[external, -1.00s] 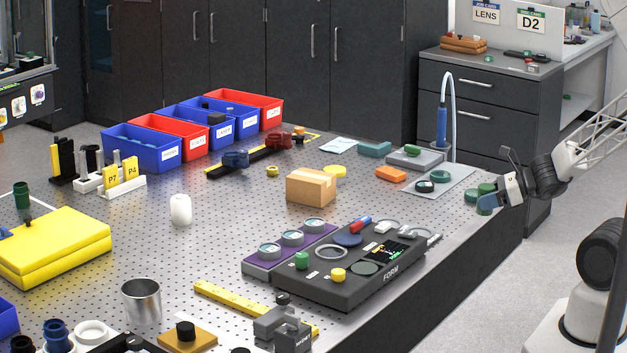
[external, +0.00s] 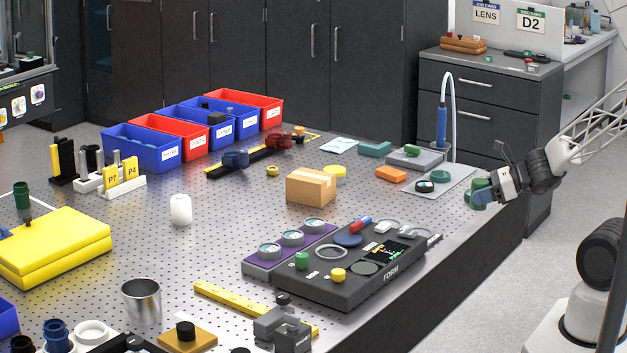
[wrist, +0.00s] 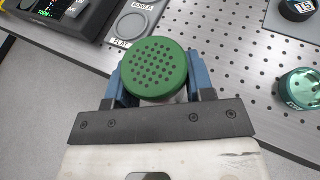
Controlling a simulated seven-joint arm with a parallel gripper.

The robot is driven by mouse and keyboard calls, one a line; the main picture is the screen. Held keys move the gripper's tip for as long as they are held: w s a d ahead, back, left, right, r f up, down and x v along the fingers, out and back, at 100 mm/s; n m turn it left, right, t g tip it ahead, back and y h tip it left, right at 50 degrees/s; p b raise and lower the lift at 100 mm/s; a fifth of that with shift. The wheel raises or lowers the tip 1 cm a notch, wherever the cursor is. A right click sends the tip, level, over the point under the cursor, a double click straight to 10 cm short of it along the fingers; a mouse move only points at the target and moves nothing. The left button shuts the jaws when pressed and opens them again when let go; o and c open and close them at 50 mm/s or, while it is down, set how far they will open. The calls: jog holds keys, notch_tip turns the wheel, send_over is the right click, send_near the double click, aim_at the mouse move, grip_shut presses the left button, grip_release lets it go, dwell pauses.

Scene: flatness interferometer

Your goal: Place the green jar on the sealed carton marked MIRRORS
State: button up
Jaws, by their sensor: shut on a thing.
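The green jar (wrist: 154,70) has a round lid pierced with small holes. In the wrist view it sits between the two blue fingers of my gripper (wrist: 160,78), which is shut on it. The lid hides most of its body. In the external view the green jar (external: 478,186) and my gripper (external: 482,194) are at the right edge of the perforated table. I cannot tell whether the jar touches the table. A closed brown carton (external: 310,186) with tape stands mid-table, well left of my gripper. Its top looks clear, and no marking is readable on it.
A grey mat (external: 452,183) with small round parts lies beside the gripper. The dark FORM instrument (external: 340,285) stands in front. A blue upright tool (external: 442,126) rises behind.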

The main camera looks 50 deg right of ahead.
jog(key=w+a+r+n+g+y, duration=0.1)
jog(key=w+a+r, duration=0.1)
jog(key=w, duration=0.8)
jog(key=w+a+r+n+g+y, duration=0.1)
jog(key=w+a+r+n+y, duration=0.1)
jog(key=w, duration=0.8)
jog(key=w+a+r+n+g+y, duration=0.1)
jog(key=w+a+r+n+g, duration=0.1)
jog(key=w, duration=0.8)
jog(key=shift+w+a+r+y, duration=0.15)
jog(key=shift+a+y, duration=0.15)
jog(key=shift+a, duration=0.1)
send_over(311, 175)
jog(key=shift+f, duration=0.75)
jog(key=shift+f, duration=1.75)
